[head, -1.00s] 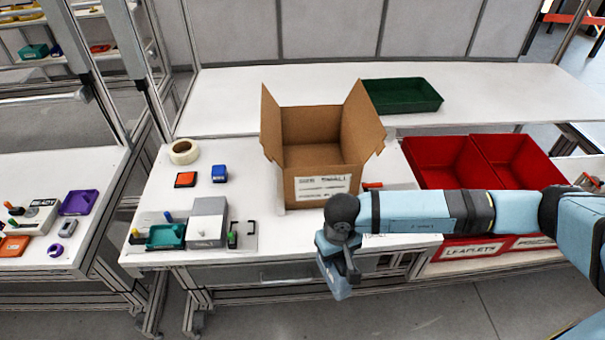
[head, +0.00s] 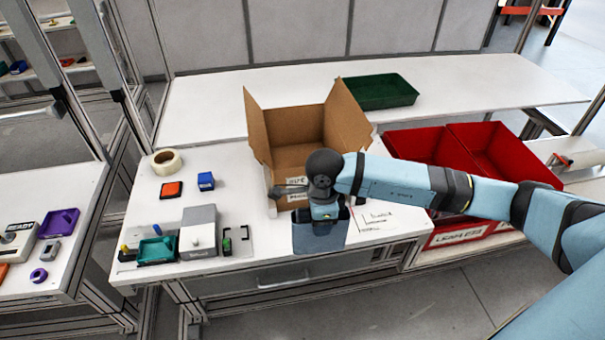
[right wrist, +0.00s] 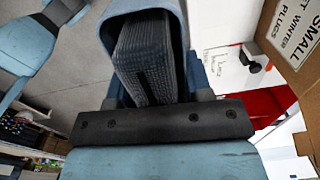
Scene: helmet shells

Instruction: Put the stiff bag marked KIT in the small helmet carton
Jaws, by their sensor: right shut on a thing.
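The small helmet carton (head: 297,140) stands open on the white bench, flaps spread, its inside facing me. Its label shows in the right wrist view (right wrist: 292,35), reading SMALL and WINTER PLUGS. My right gripper (head: 322,218) is just in front of the carton, over the bench's front edge, and hides part of the carton's front. It is shut on a flat slate-blue piece (head: 318,238), seemingly the stiff bag, hanging below it. No KIT marking is readable. In the right wrist view a dark ribbed surface (right wrist: 150,60) fills the jaw area. My left gripper is not in view.
Red bins (head: 430,145) stand right of the carton, a green tray (head: 380,92) behind it. Left are a tape roll (head: 166,161), an orange block (head: 171,189), a blue block (head: 206,181) and a grey box (head: 198,232). The back shelf is mostly clear.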

